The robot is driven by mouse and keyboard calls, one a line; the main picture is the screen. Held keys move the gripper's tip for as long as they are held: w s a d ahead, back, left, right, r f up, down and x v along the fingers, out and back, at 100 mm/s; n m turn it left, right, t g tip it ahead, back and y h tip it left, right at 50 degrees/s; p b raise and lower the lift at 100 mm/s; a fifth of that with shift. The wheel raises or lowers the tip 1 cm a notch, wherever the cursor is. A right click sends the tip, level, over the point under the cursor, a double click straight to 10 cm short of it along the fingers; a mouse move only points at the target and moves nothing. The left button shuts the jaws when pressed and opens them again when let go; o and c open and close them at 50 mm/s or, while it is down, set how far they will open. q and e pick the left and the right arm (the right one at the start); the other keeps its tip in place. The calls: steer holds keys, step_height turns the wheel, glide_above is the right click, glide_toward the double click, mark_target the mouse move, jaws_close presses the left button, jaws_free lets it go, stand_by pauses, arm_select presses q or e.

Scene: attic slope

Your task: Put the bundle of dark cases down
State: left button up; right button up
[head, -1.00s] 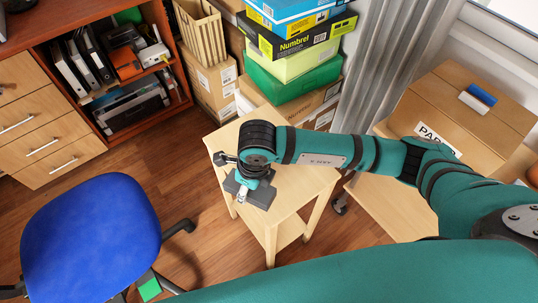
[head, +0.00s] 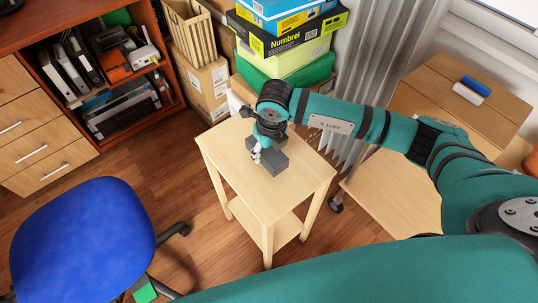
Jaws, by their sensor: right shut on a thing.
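The bundle of dark cases (head: 273,164) is a small dark grey block in the head view, at the jaws of my right gripper (head: 260,153). The gripper is shut on it from above and hides part of it. The bundle is over the middle of the small light-wood table's top (head: 240,167), low and roughly level. I cannot tell for certain whether its underside touches the wood. My left gripper is not in view.
The tabletop around the bundle is bare. Stacked boxes (head: 290,45) stand behind it, a blue chair (head: 82,240) at the left. A wooden surface with a cardboard box (head: 455,95) is on the right, and an open shelf (head: 105,70) at the back left.

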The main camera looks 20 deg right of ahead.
mark_target(269, 155)
steer(key=shift+w+d+f, duration=0.1)
steer(key=shift+w+d, duration=0.35)
steer(key=shift+d, duration=0.05)
step_height(269, 155, down, 4)
steer(key=shift+r+b, duration=0.2)
steer(key=shift+b, duration=1)
steer(key=shift+r, duration=0.1)
steer(key=o, duration=1.3)
